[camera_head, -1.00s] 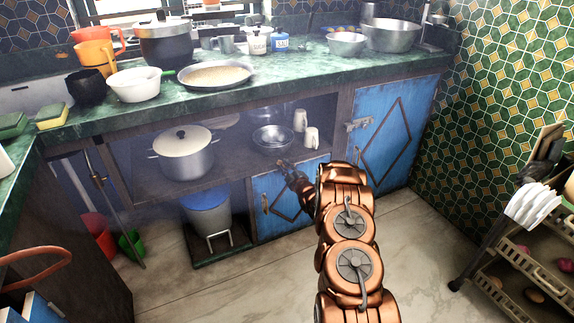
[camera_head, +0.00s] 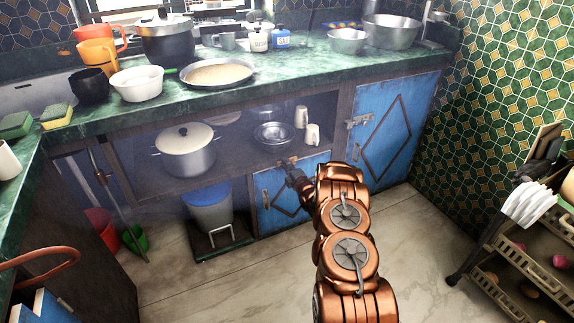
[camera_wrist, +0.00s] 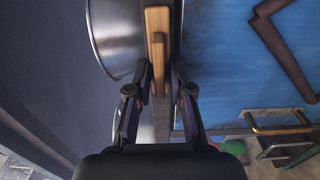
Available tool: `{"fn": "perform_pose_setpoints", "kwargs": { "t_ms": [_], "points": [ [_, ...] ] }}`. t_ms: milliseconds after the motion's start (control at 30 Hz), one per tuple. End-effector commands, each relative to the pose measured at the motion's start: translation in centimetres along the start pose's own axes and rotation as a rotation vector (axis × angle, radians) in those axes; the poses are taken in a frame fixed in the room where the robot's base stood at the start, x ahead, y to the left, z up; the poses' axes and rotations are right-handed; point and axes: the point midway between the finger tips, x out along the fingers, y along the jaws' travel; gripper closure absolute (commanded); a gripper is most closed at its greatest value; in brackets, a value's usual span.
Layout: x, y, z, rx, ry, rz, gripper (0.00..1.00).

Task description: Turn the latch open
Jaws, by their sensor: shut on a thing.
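A light wooden latch bar (camera_wrist: 157,45) stands upright in the wrist view, pointing away from my gripper along the edge of a blue cabinet door (camera_wrist: 225,65). My gripper (camera_wrist: 158,88) is shut on the lower part of this latch, with one fingertip on each side. In the head view my gripper (camera_head: 287,165) is at the top edge of the small lower blue door (camera_head: 275,190), below the open shelf. The latch cannot be made out there because my gripper and arm cover that spot.
A steel bowl (camera_head: 273,136) and cups (camera_head: 312,134) stand on the shelf just behind my gripper, with a lidded pot (camera_head: 187,152) farther left. A larger blue door (camera_head: 390,145) with a metal bolt is to the right. A rack (camera_head: 530,262) stands at far right.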

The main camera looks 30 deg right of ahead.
Motion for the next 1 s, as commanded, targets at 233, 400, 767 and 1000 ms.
{"fn": "perform_pose_setpoints", "kwargs": {
  "t_ms": [233, 400, 767, 1000],
  "points": [
    [-0.06, -0.17, -0.03, -0.005, 0.001, -0.003, 1.00],
    [-0.05, -0.16, -0.03, -0.005, 0.001, -0.003, 0.77],
    [-0.03, -0.09, 0.01, -0.004, 0.000, -0.001, 0.66],
    [-0.87, -0.01, 0.13, -0.004, -0.001, 0.000, 0.66]
  ]
}}
